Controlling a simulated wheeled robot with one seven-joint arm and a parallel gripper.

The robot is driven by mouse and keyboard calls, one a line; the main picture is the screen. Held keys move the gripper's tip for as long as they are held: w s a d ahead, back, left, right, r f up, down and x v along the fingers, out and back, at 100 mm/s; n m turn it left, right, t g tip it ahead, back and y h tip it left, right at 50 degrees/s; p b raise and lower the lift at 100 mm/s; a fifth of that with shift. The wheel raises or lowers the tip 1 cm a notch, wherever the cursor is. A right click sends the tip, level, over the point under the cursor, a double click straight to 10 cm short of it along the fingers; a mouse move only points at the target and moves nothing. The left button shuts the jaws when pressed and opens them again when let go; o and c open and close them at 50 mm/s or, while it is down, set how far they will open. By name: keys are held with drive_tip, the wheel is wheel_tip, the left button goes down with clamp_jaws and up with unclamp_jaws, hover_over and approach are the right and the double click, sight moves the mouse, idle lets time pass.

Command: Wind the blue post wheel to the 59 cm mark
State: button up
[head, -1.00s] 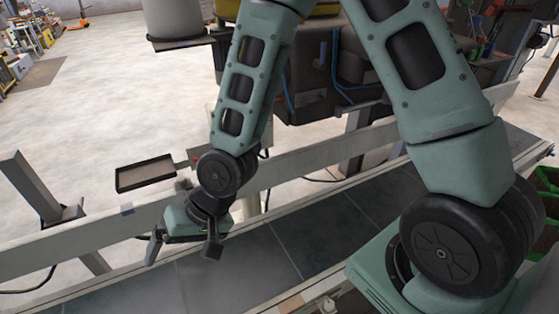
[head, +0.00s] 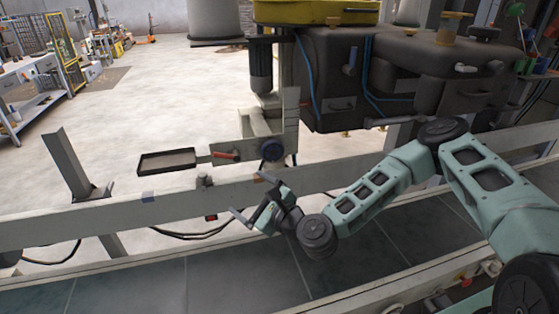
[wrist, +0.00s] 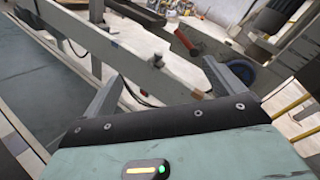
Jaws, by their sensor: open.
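The blue post wheel (head: 271,149) is a small dark-blue round wheel low on the pale machine post (head: 292,110), behind the conveyor's side rail. In the wrist view the blue wheel (wrist: 243,70) is at the upper right, partly hidden behind my right-hand finger. My gripper (head: 253,196) is open and empty, below and slightly left of the wheel in the head view, apart from it. In the wrist view my gripper (wrist: 163,72) has its two fingers spread wide with the rail between them. I cannot read any centimetre scale or mark.
A pale rail (head: 100,222) runs along the conveyor belt (head: 230,279). A dark shallow tray (head: 167,161) and a red handle (head: 225,155) are left of the wheel. A dark machine body with blue hoses (head: 335,75) stands at right. Open floor lies beyond the rail.

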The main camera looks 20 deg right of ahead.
sight(273, 154)
drive_tip(key=w+d+f+m+t+h+b, duration=0.1)
drive_tip(key=d+m+t+h, duration=0.1)
drive_tip(key=d+m+h, duration=0.3)
drive_tip(key=w+d+f+m+t+h+b, duration=0.1)
drive_tip(key=w+d+f+m+h, duration=0.15)
drive_tip(key=d+m, duration=0.35)
drive_tip(key=shift+h, duration=0.25)
drive_tip(key=w, duration=0.5)
drive_tip(key=w+p, duration=0.1)
drive_tip(key=w, duration=0.5)
drive_tip(key=w+r+p, duration=0.1)
drive_tip(key=w, duration=0.4)
drive_tip(key=shift+w+d, duration=0.3)
drive_tip(key=shift+w, duration=0.05)
drive_tip(key=shift+f, duration=0.1)
drive_tip(key=c, duration=1)
